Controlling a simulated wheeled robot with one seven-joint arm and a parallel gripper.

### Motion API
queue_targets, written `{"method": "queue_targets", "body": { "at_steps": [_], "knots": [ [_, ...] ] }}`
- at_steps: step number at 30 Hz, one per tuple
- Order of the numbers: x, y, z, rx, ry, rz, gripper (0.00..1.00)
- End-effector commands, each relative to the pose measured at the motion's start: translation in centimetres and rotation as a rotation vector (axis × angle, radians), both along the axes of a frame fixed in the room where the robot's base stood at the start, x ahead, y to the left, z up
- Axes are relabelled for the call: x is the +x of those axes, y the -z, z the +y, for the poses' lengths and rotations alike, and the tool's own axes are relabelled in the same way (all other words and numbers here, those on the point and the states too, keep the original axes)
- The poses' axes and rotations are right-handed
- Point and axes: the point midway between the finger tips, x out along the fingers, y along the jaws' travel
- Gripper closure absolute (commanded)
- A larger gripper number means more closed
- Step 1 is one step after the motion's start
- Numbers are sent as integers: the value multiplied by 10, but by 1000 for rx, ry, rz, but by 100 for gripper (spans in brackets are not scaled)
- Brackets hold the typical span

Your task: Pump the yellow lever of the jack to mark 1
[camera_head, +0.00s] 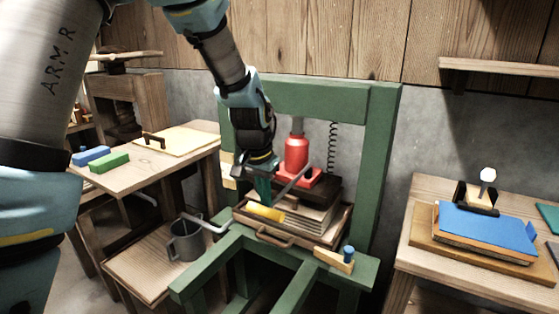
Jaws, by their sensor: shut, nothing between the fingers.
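The red jack (297,154) stands upright inside the green press frame (384,150), on a stack of boards. Its lever is a grey bar slanting down to the left from the jack's base, with a yellow grip (266,213) at the lower end. My gripper (263,203) points down, shut and empty, right at the yellow grip. The fingertips appear just above or against the grip; I cannot tell whether they touch. My wrist hides part of the frame's left post. No mark 1 can be made out.
A tray with a front handle (274,238) holds the stack. A wooden block with a blue knob (348,254) sits on the front beam. A grey mug (186,240) stands at left. A coiled cord (332,148) hangs behind the jack. A blue book (487,228) lies on the right table.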

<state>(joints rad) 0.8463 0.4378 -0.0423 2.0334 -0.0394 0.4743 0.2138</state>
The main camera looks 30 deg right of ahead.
Motion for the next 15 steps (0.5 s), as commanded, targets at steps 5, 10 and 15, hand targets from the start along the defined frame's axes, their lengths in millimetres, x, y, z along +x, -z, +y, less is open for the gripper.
{"method": "queue_targets", "body": {
  "at_steps": [5, 10, 15],
  "knots": [
    [0, -35, 0, -1, 0, 0, 100],
    [0, -60, 0, -1, 0, 0, 100],
    [0, -85, 0, 0, 1, 0, 100]
  ]
}}
